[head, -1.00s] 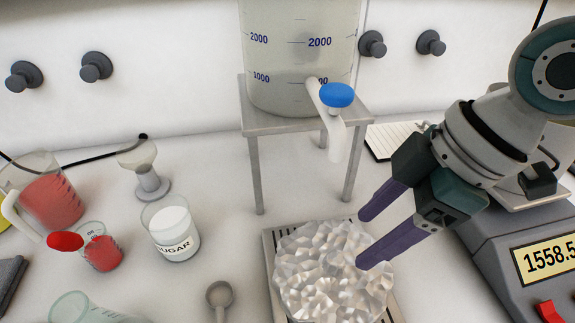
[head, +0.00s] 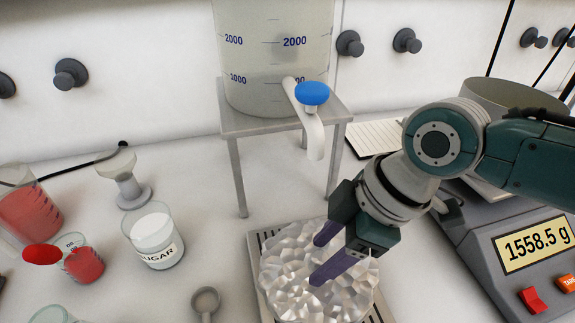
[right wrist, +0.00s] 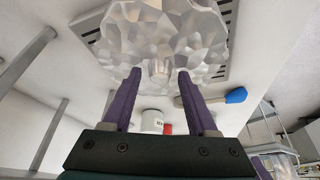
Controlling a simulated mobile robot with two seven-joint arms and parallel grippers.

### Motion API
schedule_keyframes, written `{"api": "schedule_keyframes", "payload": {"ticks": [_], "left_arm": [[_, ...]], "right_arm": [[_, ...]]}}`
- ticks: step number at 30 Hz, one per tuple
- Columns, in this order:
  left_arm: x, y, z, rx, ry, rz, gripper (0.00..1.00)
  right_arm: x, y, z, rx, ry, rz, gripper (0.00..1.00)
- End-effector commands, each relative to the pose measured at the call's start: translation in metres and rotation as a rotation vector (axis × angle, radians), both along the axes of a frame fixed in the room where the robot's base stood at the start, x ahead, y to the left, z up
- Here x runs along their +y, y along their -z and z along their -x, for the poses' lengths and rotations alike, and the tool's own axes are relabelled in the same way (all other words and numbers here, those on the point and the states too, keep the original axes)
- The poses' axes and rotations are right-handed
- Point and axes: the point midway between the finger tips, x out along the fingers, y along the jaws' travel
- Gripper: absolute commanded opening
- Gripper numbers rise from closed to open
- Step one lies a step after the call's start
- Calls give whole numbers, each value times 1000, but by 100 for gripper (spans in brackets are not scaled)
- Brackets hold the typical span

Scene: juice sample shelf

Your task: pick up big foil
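The big foil (head: 300,284), a crumpled silvery faceted lump, sits on a slotted metal tray (head: 254,246) in the lower middle of the head view. It also shows in the right wrist view (right wrist: 165,40), just beyond the fingertips. My right gripper (head: 318,260) has purple fingers, spread apart, and overlaps the foil in the head view. In the right wrist view its fingers (right wrist: 158,75) are open with a wide gap and the foil's edge lies at their tips. I cannot tell whether they touch it. My left gripper is not in view.
A metal stand (head: 236,130) with a large graduated tank (head: 275,60) and blue-handled tap (head: 312,93) stands behind the foil. A scale (head: 535,250) reading 1558.5 g is right. A sugar jar (head: 157,240), spoon (head: 206,299) and red beaker (head: 83,263) are left.

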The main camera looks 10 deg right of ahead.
Motion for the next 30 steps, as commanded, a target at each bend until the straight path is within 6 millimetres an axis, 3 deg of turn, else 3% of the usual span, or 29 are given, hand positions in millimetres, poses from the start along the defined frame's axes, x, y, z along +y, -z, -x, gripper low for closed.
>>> {"api": "schedule_keyframes", "payload": {"ticks": [2, 15, 30], "left_arm": [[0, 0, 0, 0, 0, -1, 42], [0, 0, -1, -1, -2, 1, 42], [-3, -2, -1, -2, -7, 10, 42]], "right_arm": [[0, 0, 0, 0, 0, 0, 48], [0, 0, 0, 0, 1, 0, 0], [0, -8, 0, -1, 1, -1, 0]]}}
